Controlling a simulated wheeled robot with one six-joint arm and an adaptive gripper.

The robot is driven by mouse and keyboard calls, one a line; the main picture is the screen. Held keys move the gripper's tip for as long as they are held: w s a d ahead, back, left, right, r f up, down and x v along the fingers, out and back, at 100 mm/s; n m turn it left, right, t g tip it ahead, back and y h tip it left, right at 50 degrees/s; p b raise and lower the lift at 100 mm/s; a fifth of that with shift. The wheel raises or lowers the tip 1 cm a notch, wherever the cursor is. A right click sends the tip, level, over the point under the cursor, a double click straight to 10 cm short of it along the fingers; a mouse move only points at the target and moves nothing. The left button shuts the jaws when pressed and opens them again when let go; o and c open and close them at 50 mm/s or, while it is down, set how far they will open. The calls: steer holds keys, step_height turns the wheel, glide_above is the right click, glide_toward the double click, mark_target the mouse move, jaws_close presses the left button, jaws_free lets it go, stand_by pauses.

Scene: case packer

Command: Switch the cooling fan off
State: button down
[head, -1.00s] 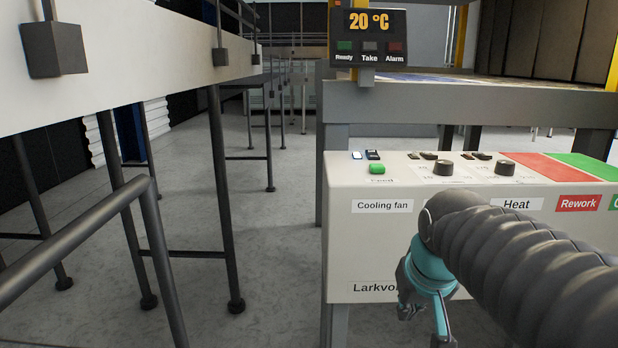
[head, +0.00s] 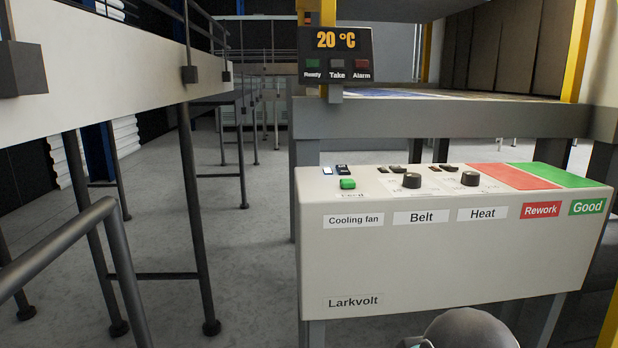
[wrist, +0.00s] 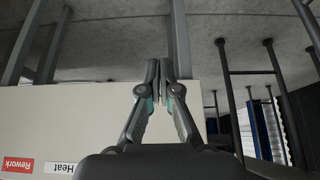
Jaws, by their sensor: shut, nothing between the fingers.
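The cooling fan's control is a green button (head: 347,184) on top of the control box (head: 430,260), at its left end. The "Cooling fan" label (head: 353,220) is on the front face below it. Behind the button are two small indicators: the left one (head: 327,171) is lit white, the right one (head: 342,169) is dark. My gripper (wrist: 160,66) is shut and empty in the wrist view, in front of the box's face. In the head view only a grey part of my arm shows at the bottom; the fingers are out of that picture.
The belt knob (head: 412,180) and heat knob (head: 470,178) stand right of the button. Red (head: 505,176) and green (head: 560,175) areas lie further right. A display (head: 337,52) reads 20 °C. A railing (head: 90,240) stands left. The space above the box top is clear.

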steer(key=w+r+t, duration=0.2)
steer(key=w+r, duration=1.4)
steer(key=w, duration=0.2)
steer(key=w+r+t+b, duration=0.1)
steer(key=w+r+t, duration=0.1)
steer(key=w+r, duration=1.4)
steer(key=w, duration=0.3)
steer(key=shift+t, duration=0.3)
steer(key=shift+r, duration=0.1)
glide_above(342, 169)
step_height(342, 169, down, 6)
steer(key=shift+s+f, duration=0.1)
steer(key=shift+f, duration=0.05)
step_height(342, 169, down, 2)
steer(key=shift+f+b, duration=0.2)
steer(key=shift+b, duration=0.3)
steer(key=shift+w+f, duration=0.2)
steer(key=shift+f, duration=0.5)
